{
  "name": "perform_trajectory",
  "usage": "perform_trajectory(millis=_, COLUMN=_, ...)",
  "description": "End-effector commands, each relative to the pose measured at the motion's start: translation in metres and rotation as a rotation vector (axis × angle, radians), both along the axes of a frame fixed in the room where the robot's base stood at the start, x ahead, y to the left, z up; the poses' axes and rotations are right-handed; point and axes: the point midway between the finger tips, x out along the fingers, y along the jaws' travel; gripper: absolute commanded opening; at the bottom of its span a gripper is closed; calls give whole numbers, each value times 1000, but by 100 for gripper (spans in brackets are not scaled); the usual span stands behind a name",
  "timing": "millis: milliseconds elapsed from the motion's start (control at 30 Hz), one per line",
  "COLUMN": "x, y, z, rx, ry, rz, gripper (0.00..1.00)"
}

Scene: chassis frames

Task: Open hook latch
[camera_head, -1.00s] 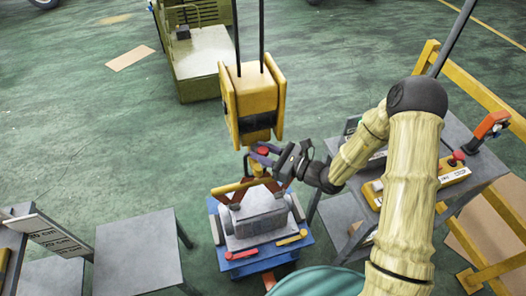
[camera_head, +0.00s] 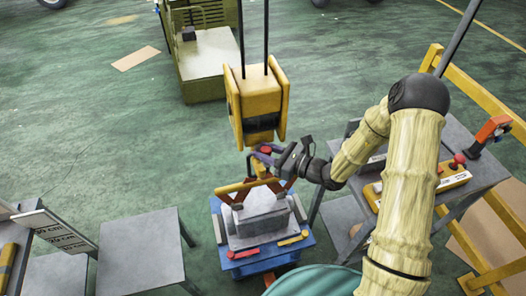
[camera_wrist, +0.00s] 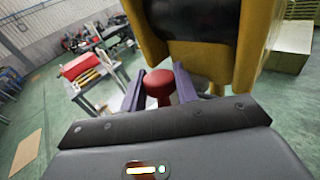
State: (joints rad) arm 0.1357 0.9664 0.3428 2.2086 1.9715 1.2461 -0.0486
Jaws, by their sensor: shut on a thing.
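The yellow hook block (camera_head: 257,95) hangs from two dark lines in the head view; it also fills the top of the wrist view (camera_wrist: 215,55). Below it a red knob (camera_wrist: 159,84), the latch's handle by its look, sits between the purple fingers of my gripper (camera_wrist: 160,88). In the head view my gripper (camera_head: 268,155) is shut on this knob just under the block. The hook and latch itself are mostly hidden behind my gripper and the block. A grey chassis part (camera_head: 258,215) with a yellow and brown lifting frame (camera_head: 245,186) stands directly below.
The grey part rests on a blue stand (camera_head: 262,262) with red and yellow bars. A grey table (camera_head: 140,250) is at left. A bench with a yellow control box (camera_head: 425,185) and a yellow rail (camera_head: 470,85) are at right. Green floor is open at upper left.

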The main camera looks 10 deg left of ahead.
Motion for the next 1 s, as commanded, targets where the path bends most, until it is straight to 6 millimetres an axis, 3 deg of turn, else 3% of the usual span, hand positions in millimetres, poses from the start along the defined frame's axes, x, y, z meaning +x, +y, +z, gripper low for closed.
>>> perform_trajectory(millis=67, x=2, y=1, z=6, rx=10, ry=-11, rz=-1, gripper=0)
perform_trajectory(millis=100, x=2, y=1, z=6, rx=11, ry=-11, rz=-1, gripper=34)
perform_trajectory(millis=200, x=2, y=1, z=5, rx=9, ry=-10, rz=0, gripper=50)
perform_trajectory(millis=667, x=0, y=-2, z=2, rx=5, ry=-6, rz=-1, gripper=50)
perform_trajectory(millis=867, x=-6, y=-23, z=1, rx=5, ry=-7, rz=-4, gripper=50)
perform_trajectory(millis=1000, x=-14, y=-49, z=2, rx=5, ry=-7, rz=-6, gripper=50)
